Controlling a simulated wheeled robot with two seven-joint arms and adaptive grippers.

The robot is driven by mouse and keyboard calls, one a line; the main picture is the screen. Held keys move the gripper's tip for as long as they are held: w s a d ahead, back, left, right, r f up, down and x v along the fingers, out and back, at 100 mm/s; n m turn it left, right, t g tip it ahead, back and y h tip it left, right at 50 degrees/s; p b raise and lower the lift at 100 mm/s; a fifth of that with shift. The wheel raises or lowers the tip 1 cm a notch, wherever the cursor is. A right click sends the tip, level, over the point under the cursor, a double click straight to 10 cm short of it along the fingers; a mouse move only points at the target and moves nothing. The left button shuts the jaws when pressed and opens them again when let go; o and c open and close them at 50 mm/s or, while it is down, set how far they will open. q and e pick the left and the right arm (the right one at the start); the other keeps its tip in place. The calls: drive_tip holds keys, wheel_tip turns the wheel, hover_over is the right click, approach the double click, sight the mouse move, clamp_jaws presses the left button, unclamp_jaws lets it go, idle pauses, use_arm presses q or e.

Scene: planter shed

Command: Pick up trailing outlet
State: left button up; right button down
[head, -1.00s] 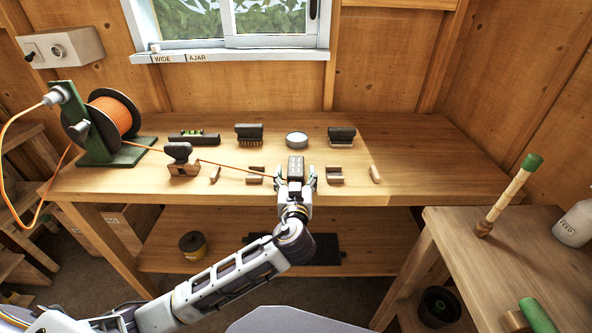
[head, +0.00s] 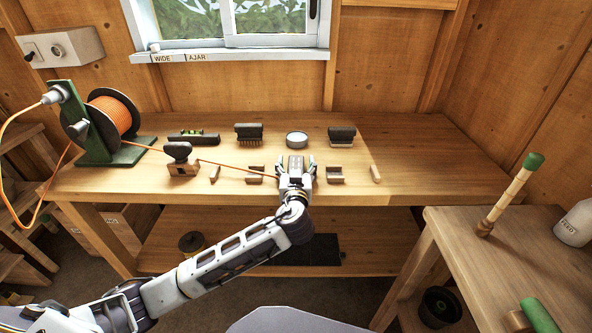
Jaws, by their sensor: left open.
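My left gripper (head: 296,170) is open, with one finger on each side of the outlet. The gripper hides the outlet's near end, and I cannot tell whether the fingers touch it. My right gripper is not in view.
Wooden cradles (head: 255,174) and (head: 335,175) flank the outlet. The bench's right end is clear. A side table (head: 500,245) stands at the right.

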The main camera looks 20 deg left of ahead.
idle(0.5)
use_arm(q)
drive_tip(key=c, duration=1.2)
